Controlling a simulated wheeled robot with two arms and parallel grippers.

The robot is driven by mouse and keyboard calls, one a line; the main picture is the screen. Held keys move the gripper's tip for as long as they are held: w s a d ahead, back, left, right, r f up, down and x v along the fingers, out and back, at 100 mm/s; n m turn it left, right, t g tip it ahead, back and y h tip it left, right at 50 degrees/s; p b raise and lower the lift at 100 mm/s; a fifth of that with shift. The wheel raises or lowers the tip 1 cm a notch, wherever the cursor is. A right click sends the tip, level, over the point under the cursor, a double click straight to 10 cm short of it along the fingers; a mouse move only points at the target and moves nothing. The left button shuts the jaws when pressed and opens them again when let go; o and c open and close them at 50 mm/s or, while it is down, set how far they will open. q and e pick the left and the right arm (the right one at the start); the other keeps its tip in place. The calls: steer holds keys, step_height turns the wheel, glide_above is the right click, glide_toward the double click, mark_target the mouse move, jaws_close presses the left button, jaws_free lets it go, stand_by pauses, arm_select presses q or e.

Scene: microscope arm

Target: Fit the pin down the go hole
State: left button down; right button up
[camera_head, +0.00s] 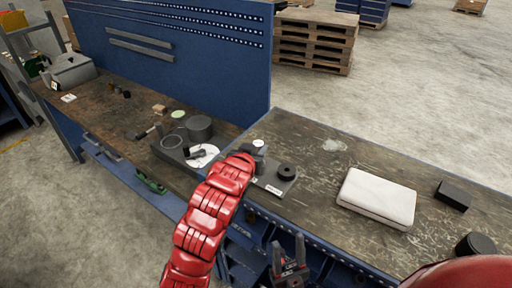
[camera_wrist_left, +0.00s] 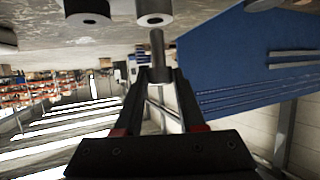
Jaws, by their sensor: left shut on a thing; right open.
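In the left wrist view, tilted almost upside down, my left gripper (camera_wrist_left: 160,76) is shut on a grey cylindrical pin (camera_wrist_left: 157,48). The pin's free end points at the light-topped gauge block (camera_wrist_left: 154,18) with a dark hole. A small gap seems to show between them, though the depth is unclear. A black holed cylinder (camera_wrist_left: 88,17) stands beside that block. In the head view, the light-topped block (camera_head: 259,144) and the black cylinder (camera_head: 287,171) stand on a grey plate (camera_head: 276,185). My red left arm hides its fingers and the pin there. My right gripper (camera_head: 289,252) is open and empty.
A dark cylinder (camera_head: 199,127), a ring (camera_head: 172,141) and a white disc (camera_head: 208,158) lie left of my left arm. A white case (camera_head: 377,198) and a black box (camera_head: 453,195) are on the right. A blue panel (camera_head: 170,55) rises behind the left bench.

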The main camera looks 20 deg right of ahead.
arm_select(q)
steer(key=shift+b, duration=0.55)
stand_by(0.9)
stand_by(0.7)
steer(key=shift+b, duration=0.6)
steer(key=shift+f, duration=0.1)
steer(key=shift+f+b, duration=0.3)
steer(key=shift+f, duration=0.05)
steer(key=shift+f+b, duration=1)
steer(key=shift+f, duration=0.55)
steer(key=shift+c, duration=2.1)
jaws_free()
